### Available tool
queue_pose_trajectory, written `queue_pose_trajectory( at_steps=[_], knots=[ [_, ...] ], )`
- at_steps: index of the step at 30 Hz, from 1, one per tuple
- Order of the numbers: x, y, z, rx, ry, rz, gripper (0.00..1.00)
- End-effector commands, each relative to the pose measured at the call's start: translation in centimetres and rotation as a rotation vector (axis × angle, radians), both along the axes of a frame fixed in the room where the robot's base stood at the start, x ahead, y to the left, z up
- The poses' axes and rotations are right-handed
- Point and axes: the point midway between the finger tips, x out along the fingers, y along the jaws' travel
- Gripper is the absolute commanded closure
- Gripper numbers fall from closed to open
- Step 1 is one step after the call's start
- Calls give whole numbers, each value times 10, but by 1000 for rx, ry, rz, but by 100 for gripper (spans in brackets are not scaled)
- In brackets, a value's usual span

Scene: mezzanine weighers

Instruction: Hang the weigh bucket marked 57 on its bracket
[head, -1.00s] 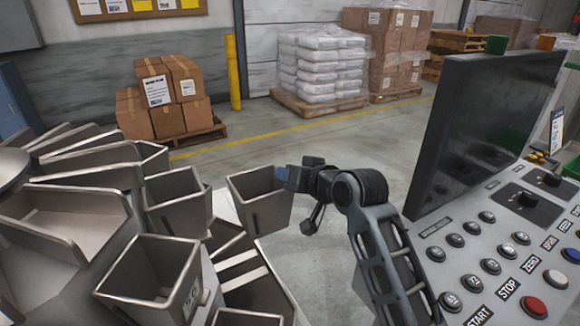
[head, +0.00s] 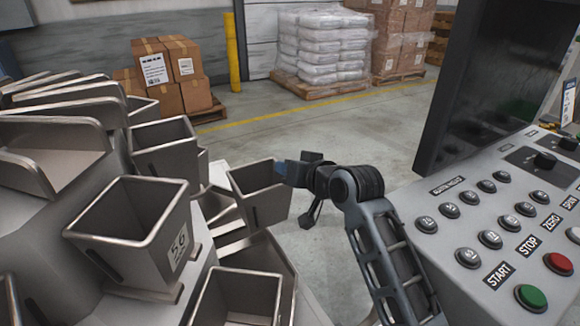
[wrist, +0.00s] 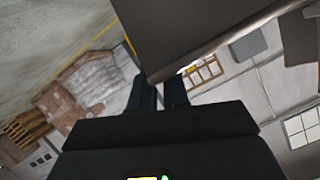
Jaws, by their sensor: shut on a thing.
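My gripper (head: 284,169) is shut on the rim of a grey metal weigh bucket (head: 258,196) and holds it about upright, open side up. No number shows on the faces of this bucket that I can see. In the wrist view, the fingers (wrist: 160,88) meet the edge of a large grey wall of the held bucket (wrist: 200,32). Part of the weigher, below and left of the held bucket, is hidden by it. I cannot make out an empty bracket.
A button console (head: 480,235) with a dark screen (head: 480,85) stands close on the right.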

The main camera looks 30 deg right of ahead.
Motion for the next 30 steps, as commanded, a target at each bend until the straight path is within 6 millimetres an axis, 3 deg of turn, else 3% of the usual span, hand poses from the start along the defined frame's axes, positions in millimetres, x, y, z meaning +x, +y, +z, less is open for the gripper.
queue_pose_trajectory(
  at_steps=[17,21,30],
  knots=[
    [0,63,5,0,-7,5,100],
    [0,62,-9,1,-5,2,100],
    [0,62,-20,2,-6,2,100]
  ],
)
